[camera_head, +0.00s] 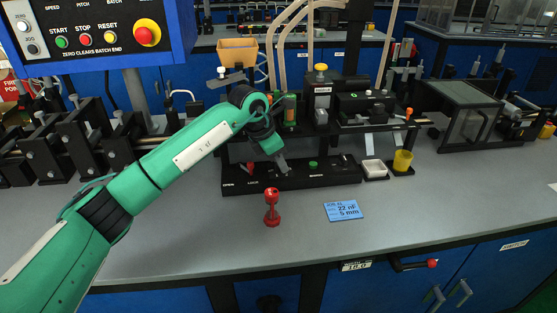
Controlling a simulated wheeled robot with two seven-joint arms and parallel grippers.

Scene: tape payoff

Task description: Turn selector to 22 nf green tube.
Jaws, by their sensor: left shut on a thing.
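My left gripper (284,167) reaches down from my green arm to the black base strip of the bench machine. It is shut on what appears to be the selector, which its fingers mostly hide, so I cannot tell which way it points. A blue card (343,211) reading 22 nF, 5 mm lies on the grey bench in front of the strip. My right gripper is not in view.
A red lever (250,168) by the OPEN and LOCK labels is just left of my fingers. A red spindle-shaped piece (271,207) stands in front. A white tray (374,169) and yellow cup (402,161) are at right. The front bench is mostly clear.

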